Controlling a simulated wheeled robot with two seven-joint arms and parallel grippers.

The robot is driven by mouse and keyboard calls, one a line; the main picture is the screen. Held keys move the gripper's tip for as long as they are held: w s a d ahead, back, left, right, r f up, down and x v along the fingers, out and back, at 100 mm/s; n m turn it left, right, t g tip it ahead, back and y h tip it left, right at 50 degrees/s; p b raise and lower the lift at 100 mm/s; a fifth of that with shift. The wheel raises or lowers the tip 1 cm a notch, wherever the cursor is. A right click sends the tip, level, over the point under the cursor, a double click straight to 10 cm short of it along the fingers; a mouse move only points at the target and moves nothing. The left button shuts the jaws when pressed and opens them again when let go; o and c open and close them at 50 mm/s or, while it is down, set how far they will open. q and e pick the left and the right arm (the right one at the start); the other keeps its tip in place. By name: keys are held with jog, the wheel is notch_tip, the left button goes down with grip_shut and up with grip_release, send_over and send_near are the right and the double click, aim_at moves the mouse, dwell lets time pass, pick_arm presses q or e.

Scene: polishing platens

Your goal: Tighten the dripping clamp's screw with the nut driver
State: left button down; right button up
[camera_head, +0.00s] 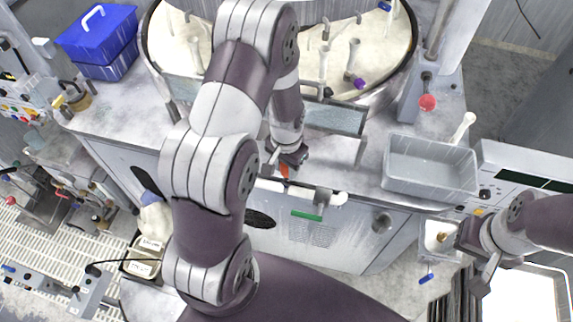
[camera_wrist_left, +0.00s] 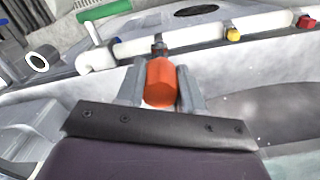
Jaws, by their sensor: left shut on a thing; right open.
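My left gripper (camera_head: 287,160) is over the front edge of the polishing machine. It is shut on the orange handle of the nut driver (camera_head: 284,171). In the left wrist view the orange handle (camera_wrist_left: 160,82) sits between the two grey fingers (camera_wrist_left: 162,90). Its dark shaft end (camera_wrist_left: 159,47) points at the white pipe (camera_wrist_left: 195,37) and overlaps it in the picture; I cannot tell whether it sits on a clamp screw. No drip is discernible, and the clamp is not clear. My right gripper (camera_head: 464,262) is open and empty at the lower right.
A grey tray (camera_head: 430,180) stands at right, a blue box (camera_head: 97,40) at back left. The round platen basin (camera_head: 385,45) is behind.

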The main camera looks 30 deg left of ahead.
pick_arm(q)
jog(key=shift+f+b, duration=0.3)
jog(key=shift+f, duration=0.2)
jog(key=c, duration=0.6)
grip_release()
jog(key=shift+c, duration=0.2)
notch_tip(320, 180, up, 12)
jog(key=b, duration=0.3)
jog(key=shift+r, duration=0.35)
